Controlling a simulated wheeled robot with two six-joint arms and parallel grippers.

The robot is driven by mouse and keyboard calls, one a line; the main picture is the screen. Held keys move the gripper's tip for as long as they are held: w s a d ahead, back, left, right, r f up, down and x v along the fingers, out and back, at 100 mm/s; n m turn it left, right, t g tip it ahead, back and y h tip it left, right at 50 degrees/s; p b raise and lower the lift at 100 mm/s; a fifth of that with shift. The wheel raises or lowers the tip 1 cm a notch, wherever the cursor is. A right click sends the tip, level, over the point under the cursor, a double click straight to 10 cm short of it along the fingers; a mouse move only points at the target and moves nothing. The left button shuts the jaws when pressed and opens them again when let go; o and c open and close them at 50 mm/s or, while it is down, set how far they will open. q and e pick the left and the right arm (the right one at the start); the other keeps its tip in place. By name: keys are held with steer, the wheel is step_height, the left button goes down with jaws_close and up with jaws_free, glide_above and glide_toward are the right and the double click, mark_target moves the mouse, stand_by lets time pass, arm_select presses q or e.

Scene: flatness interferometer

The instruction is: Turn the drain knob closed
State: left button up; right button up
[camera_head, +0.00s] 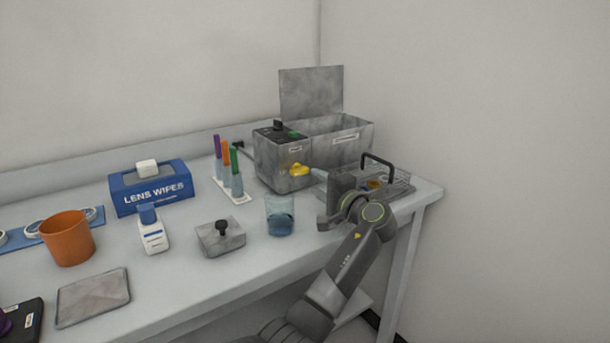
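The drain knob (299,170) is a yellow knob low on the front of the grey metal bath (282,172), near its right part. A short pale blue spout-like piece (319,173) shows just right of it. My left arm reaches up from the bottom edge, and my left gripper (328,218) is at the table's right part, below and right of the knob and apart from it. The wrist hides much of this gripper, so I cannot tell whether it is open or shut. My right gripper is not in view.
The bath's lid (311,91) stands open. A glass beaker (280,216), a grey block with a black knob (221,238) and a rack of colored-capped tubes (236,196) stand left of my arm.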

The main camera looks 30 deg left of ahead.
mark_target(302, 173)
arm_select(q)
steer(key=x, duration=0.6)
steer(key=shift+a, duration=0.1)
steer(key=shift+c, duration=0.3)
jaws_close()
